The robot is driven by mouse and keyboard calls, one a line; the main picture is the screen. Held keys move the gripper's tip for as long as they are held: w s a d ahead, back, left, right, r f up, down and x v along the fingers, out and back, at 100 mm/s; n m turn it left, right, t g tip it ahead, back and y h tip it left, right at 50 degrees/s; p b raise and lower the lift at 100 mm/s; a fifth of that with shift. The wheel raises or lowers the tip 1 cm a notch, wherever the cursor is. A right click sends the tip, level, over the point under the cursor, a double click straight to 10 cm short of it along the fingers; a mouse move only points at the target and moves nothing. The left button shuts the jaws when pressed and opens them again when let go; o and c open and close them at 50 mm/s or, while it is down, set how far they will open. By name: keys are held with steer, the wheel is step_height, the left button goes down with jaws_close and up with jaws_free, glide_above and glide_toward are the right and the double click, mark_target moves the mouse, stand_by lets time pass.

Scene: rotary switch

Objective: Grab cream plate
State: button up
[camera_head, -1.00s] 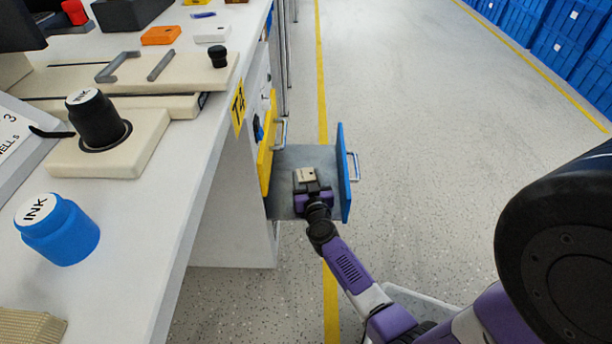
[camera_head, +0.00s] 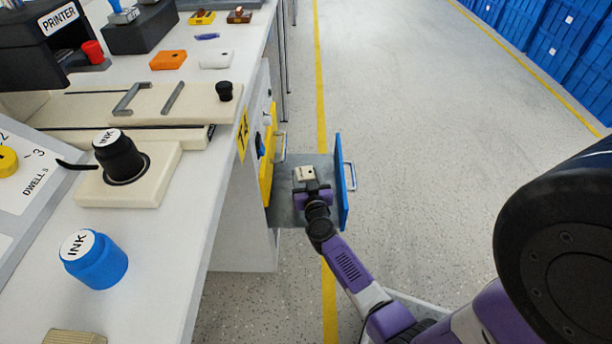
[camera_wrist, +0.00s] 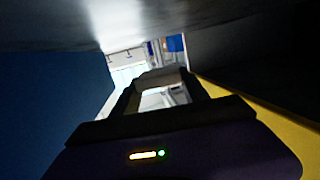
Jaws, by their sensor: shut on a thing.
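The cream plate (camera_head: 305,174) is a small pale block at the tip of my gripper (camera_head: 311,186), over the grey floor of a pulled-out drawer. My gripper is shut on it. In the wrist view the two dark fingers of my gripper (camera_wrist: 163,95) stand on either side of a pale edge of the cream plate (camera_wrist: 160,77). The fingers and wrist hide part of the plate in the head view. I cannot tell whether the plate touches the drawer floor (camera_head: 285,205).
The blue drawer front (camera_head: 341,185) stands close to the right of my gripper, the yellow front (camera_head: 267,160) to its left. The white bench (camera_head: 165,235) holds a blue ink bottle (camera_head: 95,262), a black ink bottle (camera_head: 118,155) and an orange block (camera_head: 168,60). Open floor lies right.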

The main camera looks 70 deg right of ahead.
mark_target(306, 176)
step_height(306, 176, up, 15)
steer(key=p, duration=1.3)
steer(key=shift+f, duration=0.15)
